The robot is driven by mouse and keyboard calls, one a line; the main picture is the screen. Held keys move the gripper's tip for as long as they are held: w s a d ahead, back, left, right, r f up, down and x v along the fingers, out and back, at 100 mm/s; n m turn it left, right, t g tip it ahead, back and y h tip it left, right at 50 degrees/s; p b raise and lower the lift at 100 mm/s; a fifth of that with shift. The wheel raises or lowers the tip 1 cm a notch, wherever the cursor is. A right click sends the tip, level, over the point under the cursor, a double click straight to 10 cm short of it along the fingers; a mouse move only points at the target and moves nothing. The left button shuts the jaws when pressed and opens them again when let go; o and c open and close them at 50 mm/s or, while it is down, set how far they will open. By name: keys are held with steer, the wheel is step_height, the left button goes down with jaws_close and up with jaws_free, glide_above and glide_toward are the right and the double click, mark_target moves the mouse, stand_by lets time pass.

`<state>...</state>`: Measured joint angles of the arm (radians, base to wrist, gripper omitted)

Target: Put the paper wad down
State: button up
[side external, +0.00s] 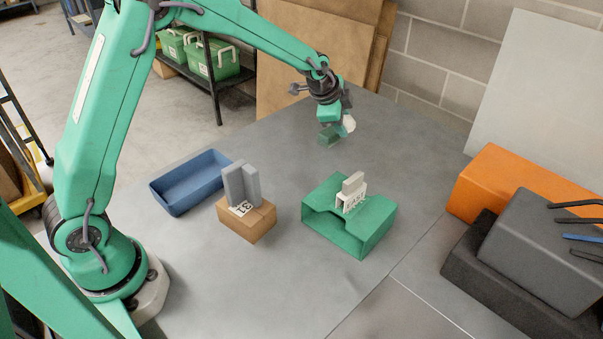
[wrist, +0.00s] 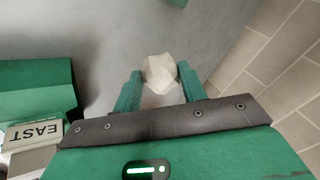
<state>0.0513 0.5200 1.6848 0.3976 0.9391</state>
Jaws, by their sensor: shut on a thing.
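The paper wad (wrist: 159,72) is a pale, crumpled lump between the two green fingers of my gripper (wrist: 156,88) in the wrist view. The gripper is shut on it. In the side external view the wad (side external: 349,123) shows as a small white lump at the fingertips of my gripper (side external: 338,130). They are over the far part of the grey table, beyond the green bin. The wad appears to be held above the table, but the exact gap is hard to tell.
A green bin (side external: 375,235) with a label reading EAST (wrist: 33,133) stands nearest the gripper. A cardboard box (side external: 258,226) with a grey piece and an empty-looking blue tray (side external: 168,205) stand left. Orange (side external: 500,175) and dark grey (side external: 530,250) cases are right. The table's far middle is clear.

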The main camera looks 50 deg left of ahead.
steer(key=s+a+n+y, duration=0.2)
steer(key=s+a+n, duration=0.1)
steer(key=s+a, duration=1.1)
steer(key=shift+s+d+f, duration=0.2)
steer(key=shift+f, duration=0.8)
steer(key=shift+s+d+f, duration=0.15)
steer(key=shift+d+f, duration=0.05)
steer(key=shift+f, duration=0.8)
steer(key=shift+s+d+f, duration=0.2)
steer(key=shift+f, duration=0.8)
steer(key=shift+f, duration=2.1)
steer(key=shift+f, duration=0.1)
steer(key=o, duration=0.7)
steer(key=shift+r, duration=0.2)
